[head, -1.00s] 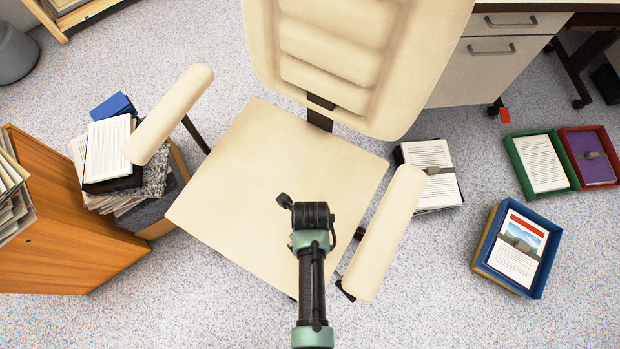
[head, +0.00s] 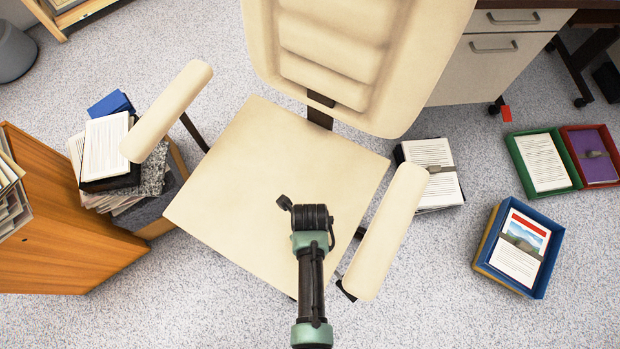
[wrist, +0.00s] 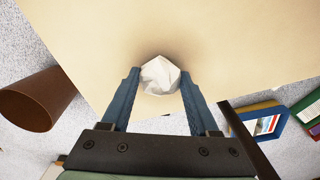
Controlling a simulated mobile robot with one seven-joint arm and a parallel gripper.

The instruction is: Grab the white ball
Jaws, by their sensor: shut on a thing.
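The white ball (wrist: 160,75) looks like a crumpled, faceted lump in the wrist view. My gripper (wrist: 160,80) is shut on it, with a blue finger on each side. The ball is over or on the cream chair seat (wrist: 230,50); I cannot tell whether it touches the seat. In the head view the ball and the fingertips are hidden by my arm, which reaches over the front part of the seat (head: 270,150).
The chair's armrests (head: 385,232) and (head: 167,112) stand on both sides, and its backrest (head: 355,60) rises behind. A paper stack (head: 432,172) and a blue tray (head: 540,270) lie right. A wooden cabinet (head: 60,220) stands left. A brown cylinder (wrist: 38,98) shows in the wrist view.

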